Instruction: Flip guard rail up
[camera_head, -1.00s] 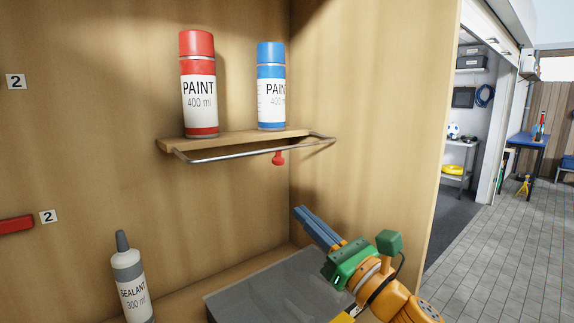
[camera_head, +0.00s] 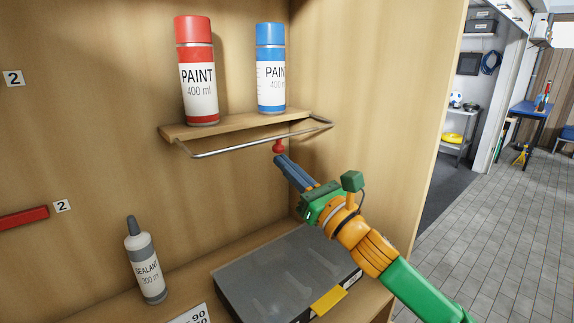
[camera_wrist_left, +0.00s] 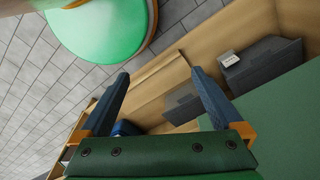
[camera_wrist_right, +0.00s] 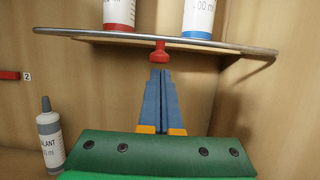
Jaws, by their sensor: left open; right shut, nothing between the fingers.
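The guard rail (camera_head: 235,147) is a thin metal bar around the front of a small wooden shelf (camera_head: 225,128). It hangs low, its front bar below the board's front edge; it also shows in the right wrist view (camera_wrist_right: 105,39). A red knob (camera_head: 279,147) sits under the shelf and shows in the right wrist view (camera_wrist_right: 160,52). My right gripper (camera_head: 278,160) is shut and empty, its tips just below the red knob; whether they touch it I cannot tell. My left gripper (camera_wrist_left: 158,75) is open and empty, away from the shelf.
A red paint can (camera_head: 198,75) and a blue paint can (camera_head: 271,70) stand on the shelf. A sealant bottle (camera_head: 145,262) and a grey case (camera_head: 270,275) are below. The cabinet side wall (camera_head: 380,110) is close on the right.

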